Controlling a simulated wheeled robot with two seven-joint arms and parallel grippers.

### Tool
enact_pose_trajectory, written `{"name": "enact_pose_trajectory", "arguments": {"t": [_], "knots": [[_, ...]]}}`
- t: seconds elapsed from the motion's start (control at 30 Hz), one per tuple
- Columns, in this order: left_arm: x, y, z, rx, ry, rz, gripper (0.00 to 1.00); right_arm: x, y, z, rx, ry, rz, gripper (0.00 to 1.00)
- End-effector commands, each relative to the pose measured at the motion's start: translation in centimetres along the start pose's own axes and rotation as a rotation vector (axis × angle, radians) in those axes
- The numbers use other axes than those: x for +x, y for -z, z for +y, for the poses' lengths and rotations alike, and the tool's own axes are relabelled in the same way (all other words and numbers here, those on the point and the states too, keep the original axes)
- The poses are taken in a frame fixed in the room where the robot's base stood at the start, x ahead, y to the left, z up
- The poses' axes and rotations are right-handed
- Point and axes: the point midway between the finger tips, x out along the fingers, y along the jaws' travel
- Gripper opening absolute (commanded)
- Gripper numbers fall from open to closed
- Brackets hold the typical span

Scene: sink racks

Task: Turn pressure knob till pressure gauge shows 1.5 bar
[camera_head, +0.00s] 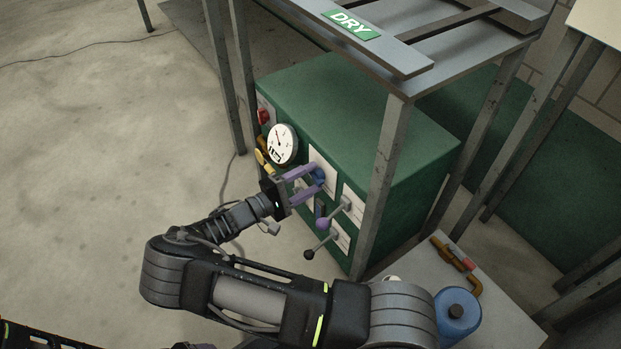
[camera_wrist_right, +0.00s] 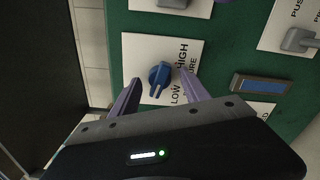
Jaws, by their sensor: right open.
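The blue pressure knob (camera_wrist_right: 159,78) sits on a white plate marked HIGH, LOW and PRESSURE in the right wrist view. In the head view the knob (camera_head: 319,176) shows between the purple fingers. My right gripper (camera_head: 307,184) is open, with its fingers pointing at the panel. In the right wrist view its fingertips (camera_wrist_right: 160,88) lie on either side of the knob, and no contact can be made out. The round white pressure gauge (camera_head: 282,144) is on the green box, left of the knob; its reading is too small to tell. My left gripper is not in view.
The green box (camera_head: 330,105) stands under a metal rack with a DRY sign (camera_head: 351,25). A rack leg (camera_head: 385,180) stands right of the panel. Levers, including a black-tipped one (camera_head: 309,254), stick out below the knob. A blue tank (camera_head: 457,312) stands at lower right.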

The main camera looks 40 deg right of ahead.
Motion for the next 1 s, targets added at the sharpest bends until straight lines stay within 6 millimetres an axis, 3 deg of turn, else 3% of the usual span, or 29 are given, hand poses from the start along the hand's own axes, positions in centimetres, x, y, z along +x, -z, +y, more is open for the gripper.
{"name": "enact_pose_trajectory", "arguments": {"t": [0.5,1.0], "knots": [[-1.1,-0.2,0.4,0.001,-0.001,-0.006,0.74,-7.1,0.0,0.1,0.000,0.000,0.002,0.54],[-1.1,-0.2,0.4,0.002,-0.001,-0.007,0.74,-7.4,0.0,0.0,0.000,0.000,0.001,0.54]]}}
